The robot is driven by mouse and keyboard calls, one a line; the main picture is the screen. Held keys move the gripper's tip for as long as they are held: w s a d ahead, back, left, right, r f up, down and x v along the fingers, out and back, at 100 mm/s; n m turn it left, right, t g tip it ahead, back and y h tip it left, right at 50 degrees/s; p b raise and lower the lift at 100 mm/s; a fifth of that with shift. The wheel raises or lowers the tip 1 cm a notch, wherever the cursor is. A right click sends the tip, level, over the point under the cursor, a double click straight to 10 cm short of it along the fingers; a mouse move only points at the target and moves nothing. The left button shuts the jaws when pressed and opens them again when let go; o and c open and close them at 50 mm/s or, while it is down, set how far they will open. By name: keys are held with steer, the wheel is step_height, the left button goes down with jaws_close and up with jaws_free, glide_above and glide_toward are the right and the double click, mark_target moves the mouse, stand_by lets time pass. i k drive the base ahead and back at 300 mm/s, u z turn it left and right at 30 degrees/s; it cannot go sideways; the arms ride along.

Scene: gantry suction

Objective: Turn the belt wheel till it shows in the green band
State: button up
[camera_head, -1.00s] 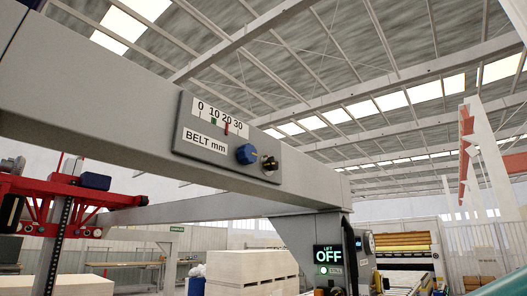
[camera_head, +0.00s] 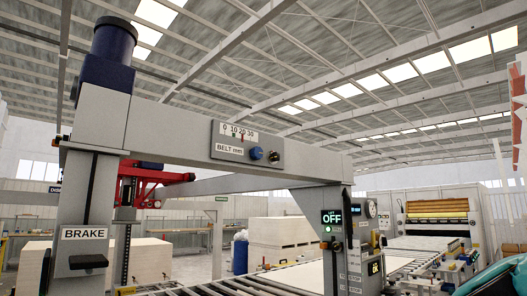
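The belt panel (camera_head: 240,143), marked "BELT mm", is on the grey gantry beam. Its scale reads 0 to 30. A small green mark sits near 10 and a red pointer (camera_head: 241,136) stands to its right, near 20; the pointer appears outside the green. The blue belt wheel (camera_head: 256,153) is at the panel's right, with a small dark knob (camera_head: 274,156) beside it. My gripper is not in view, and nothing touches the wheel.
A post with a "BRAKE" lever (camera_head: 87,262) stands at left under a dark blue cylinder (camera_head: 112,42). The grey beam (camera_head: 180,122) spans to a right post with a lit "OFF" display (camera_head: 332,217). Rollers (camera_head: 240,285) run below. A pale board stack (camera_head: 280,231) stands behind.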

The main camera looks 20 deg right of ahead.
mark_target(256, 153)
steer(key=z, duration=0.75)
steer(key=i, duration=1)
steer(key=u, duration=0.05)
